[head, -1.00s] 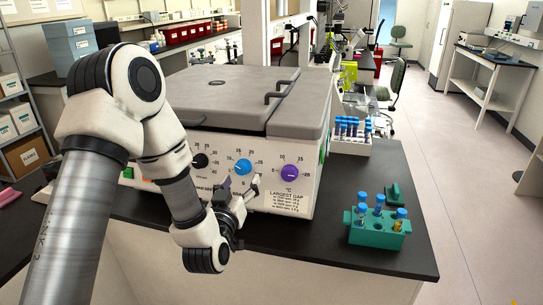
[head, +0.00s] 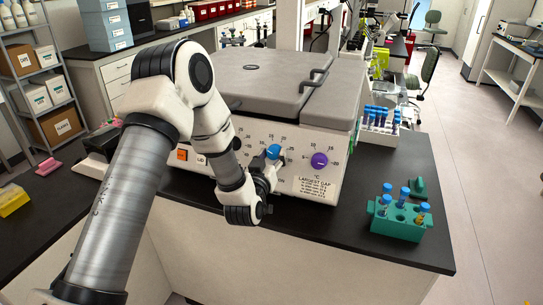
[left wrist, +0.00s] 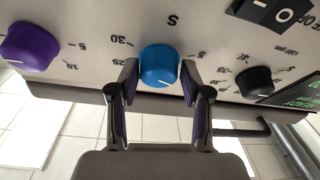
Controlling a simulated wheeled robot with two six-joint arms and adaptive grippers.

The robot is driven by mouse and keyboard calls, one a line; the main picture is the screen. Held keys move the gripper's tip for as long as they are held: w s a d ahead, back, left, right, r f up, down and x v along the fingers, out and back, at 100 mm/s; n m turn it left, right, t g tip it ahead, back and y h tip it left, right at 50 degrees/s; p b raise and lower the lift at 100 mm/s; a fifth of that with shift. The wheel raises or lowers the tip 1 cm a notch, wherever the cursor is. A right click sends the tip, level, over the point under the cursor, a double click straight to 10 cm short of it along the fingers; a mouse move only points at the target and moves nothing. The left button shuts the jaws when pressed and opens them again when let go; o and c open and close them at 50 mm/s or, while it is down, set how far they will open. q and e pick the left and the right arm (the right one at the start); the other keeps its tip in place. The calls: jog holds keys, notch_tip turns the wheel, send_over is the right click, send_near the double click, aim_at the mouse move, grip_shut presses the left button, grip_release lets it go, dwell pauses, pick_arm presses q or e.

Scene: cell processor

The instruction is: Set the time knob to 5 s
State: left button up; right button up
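The time knob (left wrist: 159,66) is blue, with an S printed by it and marks such as 30, 25 and 5 around it. A pale pointer line shows near its lower edge in the left wrist view, where the panel is upside down. The blue knob also shows in the head view (head: 273,152). My left gripper (left wrist: 159,78) is at the panel, its two fingers spread on either side of the knob. The fingertips are very close to its sides, and small gaps seem to remain. My right gripper is not in view.
A purple °C knob (left wrist: 30,46) and a black knob (left wrist: 254,82) flank the blue one. A green tube rack (head: 398,219) and a white tube rack (head: 377,137) stand right of the machine.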

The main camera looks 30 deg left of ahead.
pick_arm(q)
jog(key=c, duration=0.5)
jog(key=shift+o, duration=0.2)
jog(key=shift+f, duration=0.1)
jog(key=shift+w+d+f+n+y+b, duration=0.1)
jog(key=shift+n+y+b, duration=0.1)
jog(key=shift+n+b, duration=0.4)
jog(key=shift+d+f+n+y+b, duration=0.1)
jog(key=shift+n+y+b, duration=0.1)
jog(key=shift+n+b, duration=0.4)
jog(key=n+g+y+b, duration=0.1)
jog(key=n+b, duration=0.1)
jog(key=n, duration=0.1)
jog(key=shift+r, duration=0.1)
jog(key=n+g+b, duration=0.1)
jog(key=n+b, duration=0.1)
jog(key=n, duration=0.1)
jog(key=shift+r+y, duration=0.1)
jog(key=shift+y, duration=0.3)
jog(key=shift+r+n+g+b, duration=0.15)
jog(key=shift+n+g+b, duration=0.2)
jog(key=shift+n, duration=0.75)
